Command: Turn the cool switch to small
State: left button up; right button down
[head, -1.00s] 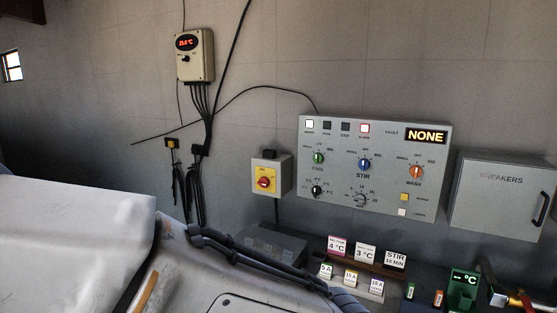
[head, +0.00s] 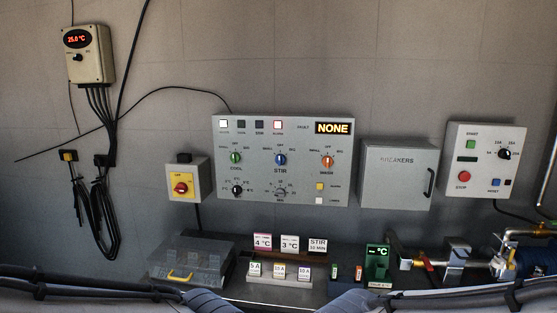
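The control panel (head: 330,183) hangs on the wall in the middle of the head view. Its cool switch (head: 236,158) is a green knob at the upper left, above the word COOL. Small labels stand around it, apparently small on the left, OFF on top and big on the right. Its pointer looks upright, toward OFF, but it is tiny. Nothing touches the knob. Neither gripper is in view; only parts of my arms show along the bottom edge.
A blue stir knob (head: 280,159) and an orange wash knob (head: 327,161) sit right of it, with a black knob (head: 237,190) below. A yellow switch box (head: 185,180) is on the left, a breakers box (head: 397,175) on the right.

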aim_at(236, 157)
jog(key=u, duration=0.05)
jog(key=k, duration=0.6)
jog(key=u, duration=0.55)
jog(key=i, duration=0.45)
jog(key=u, duration=0.7)
jog(key=i, duration=1.4)
jog(key=z, duration=0.6)
